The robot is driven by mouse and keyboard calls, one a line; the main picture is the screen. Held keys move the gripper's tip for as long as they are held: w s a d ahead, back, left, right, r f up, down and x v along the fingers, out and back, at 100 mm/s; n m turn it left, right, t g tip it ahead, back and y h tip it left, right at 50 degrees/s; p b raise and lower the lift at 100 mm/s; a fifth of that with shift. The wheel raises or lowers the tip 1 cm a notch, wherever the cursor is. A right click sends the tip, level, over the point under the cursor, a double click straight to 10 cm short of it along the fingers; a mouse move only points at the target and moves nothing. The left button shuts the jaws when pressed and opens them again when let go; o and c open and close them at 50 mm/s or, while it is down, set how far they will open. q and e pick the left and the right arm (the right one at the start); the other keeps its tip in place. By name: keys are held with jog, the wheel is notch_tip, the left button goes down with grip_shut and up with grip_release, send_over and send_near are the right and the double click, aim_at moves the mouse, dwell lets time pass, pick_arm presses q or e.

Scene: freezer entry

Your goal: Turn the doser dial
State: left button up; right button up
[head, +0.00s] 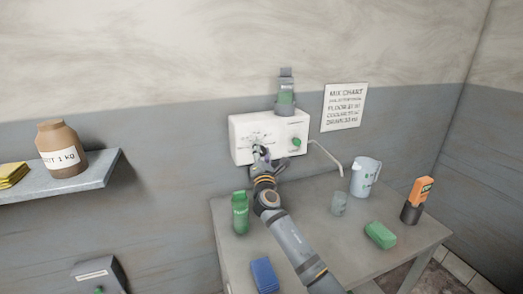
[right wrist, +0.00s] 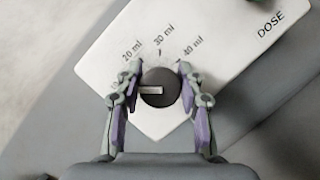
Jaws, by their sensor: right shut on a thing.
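The doser (head: 240,135) is a white box on the wall above the table, with a green button (head: 296,142) on its right side. In the right wrist view its dark round dial (right wrist: 160,88) has a light pointer mark pointing left, toward the lowest printed mark, which a finger partly hides. Marks for 20, 30 and 40 ml run over the top. My right gripper (right wrist: 158,92) is shut on the dial, one finger on each side. In the head view my right gripper (head: 262,155) covers the dial. My left gripper is not in view.
A grey table (head: 340,262) stands below the doser. A spout (head: 327,155) sticks out right.

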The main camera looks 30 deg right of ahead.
jog(key=m+g, duration=0.1)
jog(key=m, duration=0.1)
jog(key=m+g+p, duration=0.1)
jog(key=m, duration=0.2)
jog(key=shift+h, duration=0.3)
jog(key=shift+f+m+g+p, duration=0.15)
jog(key=shift+m+g+p, duration=0.7)
jog(key=shift+m, duration=1.35)
jog(key=o, duration=1.2)
jog(key=shift+d, duration=0.1)
